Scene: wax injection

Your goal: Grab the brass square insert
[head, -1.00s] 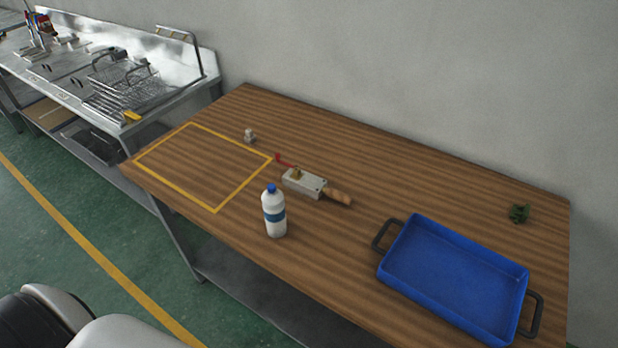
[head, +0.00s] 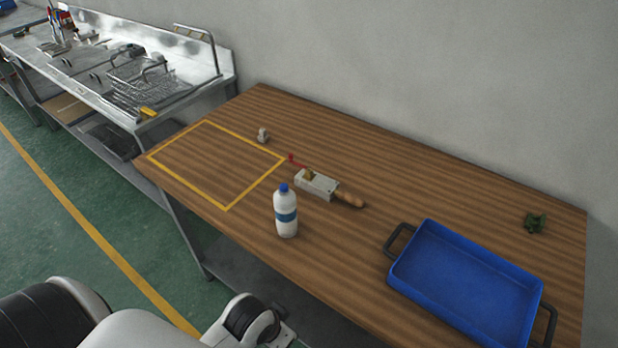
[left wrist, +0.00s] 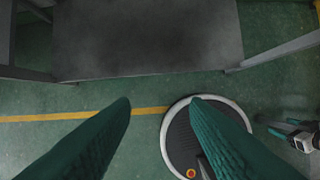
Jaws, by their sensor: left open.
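A small brass-coloured piece (head: 308,175) sits on top of a pale metal block (head: 322,185) with a wooden handle, near the middle of the table. It is too small to tell whether it is square. My left gripper shows in the left wrist view (left wrist: 160,101) with its two green fingers wide apart and nothing between them. It is over the floor in front of the table, away from the brass piece. In the head view, part of my left arm shows at the bottom left.
A white bottle with a blue cap (head: 286,212) stands in front of the block. A small grey metal part (head: 263,135) lies behind the yellow-taped square (head: 226,208).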

